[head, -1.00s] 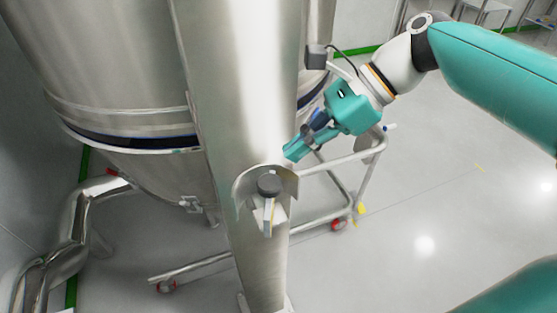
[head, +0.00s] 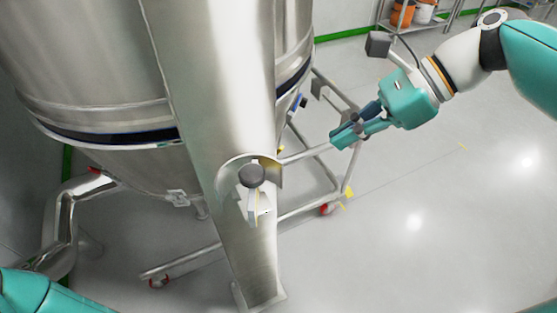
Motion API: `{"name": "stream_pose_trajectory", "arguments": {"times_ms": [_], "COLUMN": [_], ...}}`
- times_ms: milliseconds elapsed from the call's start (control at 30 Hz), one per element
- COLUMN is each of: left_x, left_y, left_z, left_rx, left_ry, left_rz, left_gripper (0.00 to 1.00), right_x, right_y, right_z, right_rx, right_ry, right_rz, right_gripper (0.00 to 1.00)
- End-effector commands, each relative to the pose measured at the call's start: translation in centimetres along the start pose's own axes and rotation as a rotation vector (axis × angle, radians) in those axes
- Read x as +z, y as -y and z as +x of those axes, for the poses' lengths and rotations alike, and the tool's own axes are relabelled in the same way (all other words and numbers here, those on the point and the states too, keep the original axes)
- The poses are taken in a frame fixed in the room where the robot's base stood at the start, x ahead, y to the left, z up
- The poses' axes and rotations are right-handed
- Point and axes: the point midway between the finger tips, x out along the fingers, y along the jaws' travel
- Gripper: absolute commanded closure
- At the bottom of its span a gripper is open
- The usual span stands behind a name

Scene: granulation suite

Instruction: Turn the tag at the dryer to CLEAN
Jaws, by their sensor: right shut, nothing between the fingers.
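A dark round knob (head: 252,176) sits on a curved metal plate (head: 236,168) on the front of the steel column (head: 212,90). A small pale tag-like piece (head: 254,207) hangs below the knob; no wording can be read on it. The big steel dryer vessel (head: 85,65) stands behind and left of the column. My right gripper (head: 337,139) is shut and empty, right of the knob and a little higher in the picture, clearly apart from it. My left gripper is out of view.
A wheeled metal frame (head: 300,209) stands on the floor behind the column. A steel pipe (head: 64,213) curves down at left. A shelf with orange and white containers (head: 402,14) stands at the back right. The floor at right is clear.

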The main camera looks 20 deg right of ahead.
Motion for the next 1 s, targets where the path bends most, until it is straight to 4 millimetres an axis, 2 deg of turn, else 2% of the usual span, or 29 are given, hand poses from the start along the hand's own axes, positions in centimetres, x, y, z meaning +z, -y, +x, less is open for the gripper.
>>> {"name": "stream_pose_trajectory", "arguments": {"times_ms": [233,367,567,867,1000], "left_x": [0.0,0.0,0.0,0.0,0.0], "left_y": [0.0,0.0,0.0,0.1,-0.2], "left_z": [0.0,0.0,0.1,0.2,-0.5], "left_rx": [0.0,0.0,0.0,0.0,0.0], "left_ry": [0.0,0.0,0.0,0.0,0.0], "left_rz": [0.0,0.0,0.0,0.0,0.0], "left_gripper": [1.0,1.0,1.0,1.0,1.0], "right_x": [0.1,0.1,0.1,0.1,1.9], "right_y": [0.0,0.0,-0.1,-0.2,-0.1], "right_z": [0.2,1.1,4.2,10.4,11.7], "right_rx": [0.003,0.005,0.008,0.01,0.007], "right_ry": [0.0,0.0,0.0,-0.002,-0.001], "right_rz": [-0.002,-0.002,-0.004,-0.004,-0.008], "right_gripper": [1.0,1.0,1.0,1.0,1.0]}}
